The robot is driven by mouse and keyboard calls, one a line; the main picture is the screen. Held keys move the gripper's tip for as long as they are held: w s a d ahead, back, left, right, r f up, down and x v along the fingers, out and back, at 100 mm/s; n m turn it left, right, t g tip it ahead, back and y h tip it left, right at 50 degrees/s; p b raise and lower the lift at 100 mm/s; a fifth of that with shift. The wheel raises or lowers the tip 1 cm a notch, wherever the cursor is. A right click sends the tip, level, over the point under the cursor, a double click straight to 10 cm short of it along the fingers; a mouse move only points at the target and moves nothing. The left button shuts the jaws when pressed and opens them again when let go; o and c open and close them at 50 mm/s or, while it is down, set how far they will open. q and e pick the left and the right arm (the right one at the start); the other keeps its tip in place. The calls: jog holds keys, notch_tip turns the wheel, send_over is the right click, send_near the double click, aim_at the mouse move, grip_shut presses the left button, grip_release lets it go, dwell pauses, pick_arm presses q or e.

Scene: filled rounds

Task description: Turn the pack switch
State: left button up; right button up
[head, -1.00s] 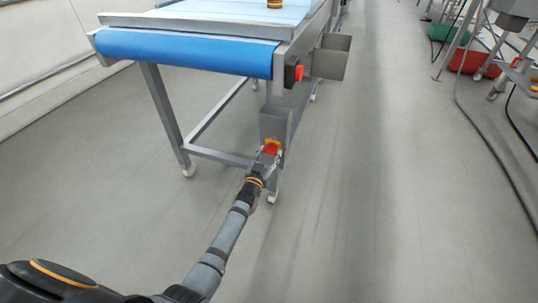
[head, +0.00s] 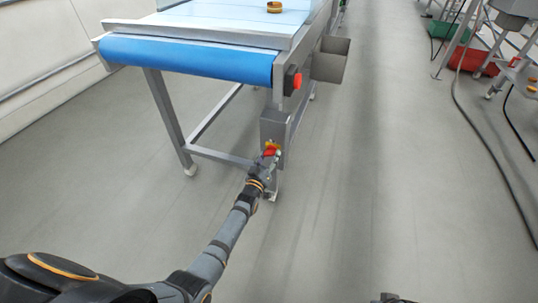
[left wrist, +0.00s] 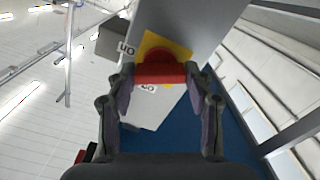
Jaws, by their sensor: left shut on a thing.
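The pack switch has a red handle (head: 269,153) on a yellow plate (head: 273,145), on a grey box (head: 272,127) low on the conveyor's near leg. My left gripper (head: 267,160) reaches it from below. In the left wrist view, my left gripper (left wrist: 160,80) has one finger at each end of the red handle (left wrist: 160,70) and is shut on it. There the handle lies crosswise in front of the yellow plate (left wrist: 170,42). Small white labels with dark letters show beside the plate; part of the switch is hidden.
The conveyor (head: 185,59) with a blue belt end stands above the switch. A red button (head: 297,81) and a grey bin (head: 330,60) are on its side. An orange-brown round thing (head: 274,7) lies on the belt.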

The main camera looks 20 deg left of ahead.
pick_arm(q)
jog(key=shift+n, duration=0.4)
jog(key=o, duration=1.2)
jog(key=shift+c, duration=0.2)
jog(key=s, duration=1.2)
jog(key=shift+a, duration=0.2)
